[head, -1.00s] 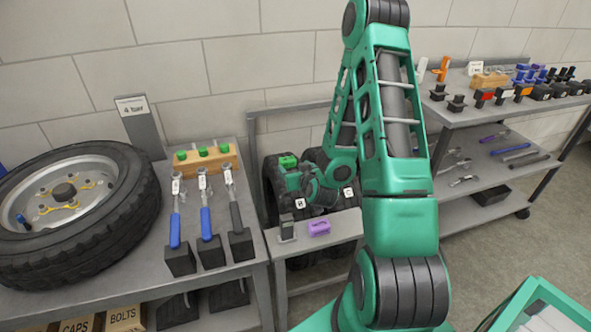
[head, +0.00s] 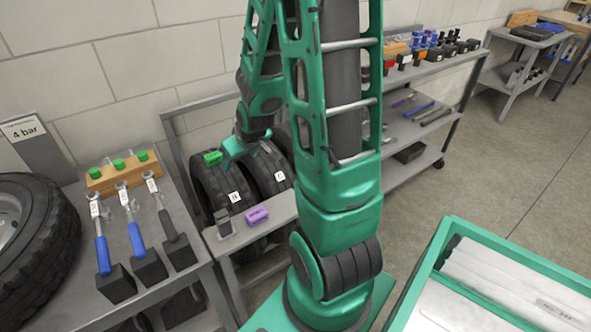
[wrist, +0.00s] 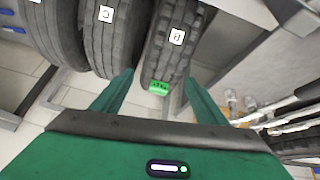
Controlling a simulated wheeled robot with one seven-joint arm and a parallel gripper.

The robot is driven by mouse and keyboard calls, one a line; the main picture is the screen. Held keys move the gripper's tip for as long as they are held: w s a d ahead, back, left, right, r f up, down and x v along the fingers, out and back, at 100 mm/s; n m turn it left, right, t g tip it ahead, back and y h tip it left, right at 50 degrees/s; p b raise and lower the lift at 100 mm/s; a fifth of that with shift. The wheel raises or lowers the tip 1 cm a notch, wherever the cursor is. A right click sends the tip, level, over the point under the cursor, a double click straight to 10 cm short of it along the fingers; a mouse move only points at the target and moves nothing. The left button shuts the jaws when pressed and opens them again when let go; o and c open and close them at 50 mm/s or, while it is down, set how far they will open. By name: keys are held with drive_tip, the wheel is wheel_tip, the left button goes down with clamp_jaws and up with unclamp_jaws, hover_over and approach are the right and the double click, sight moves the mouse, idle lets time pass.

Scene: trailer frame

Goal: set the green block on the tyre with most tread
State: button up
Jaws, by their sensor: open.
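The green block (head: 213,158) sits on top of the left tyre (head: 208,184) in the rack in the head view. In the wrist view the green block (wrist: 158,87) lies at the end of that tyre's tread (wrist: 165,60). My gripper (head: 232,152) is just right of the block, open and empty. In the wrist view its fingers stand apart on either side of the block, not visibly touching it. A second tyre (head: 267,170) stands right of the first; a third, further left in the wrist view (wrist: 52,35), is mostly hidden in the head view by my arm.
A purple thing (head: 257,215) and a small dark gauge (head: 224,222) sit on the rack's front ledge. The left bench (head: 190,290) holds several tools and a large wheel (head: 40,240). A shelf (head: 425,125) stands at right. Open floor lies beyond.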

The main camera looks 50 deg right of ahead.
drive_tip(key=s+a+r+m+g, duration=0.1)
drive_tip(key=s+r, duration=0.3)
drive_tip(key=s, duration=0.4)
drive_tip(key=s+a+r+m+g+y, duration=0.1)
drive_tip(key=s+a+r+m+g, duration=0.1)
drive_tip(key=s, duration=0.7)
drive_tip(key=s+a+r+m+g+y, duration=0.1)
drive_tip(key=s+r+g, duration=0.2)
drive_tip(key=s+r, duration=0.3)
drive_tip(key=shift+s+a+r+m, duration=0.2)
drive_tip(key=shift+s+m, duration=0.2)
drive_tip(key=shift+s, duration=0.85)
drive_tip(key=shift+w+g, duration=0.1)
drive_tip(key=shift+g, duration=0.2)
drive_tip(key=shift+w+d+f, duration=0.1)
drive_tip(key=shift+w+f, duration=0.15)
drive_tip(key=shift+w, duration=0.2)
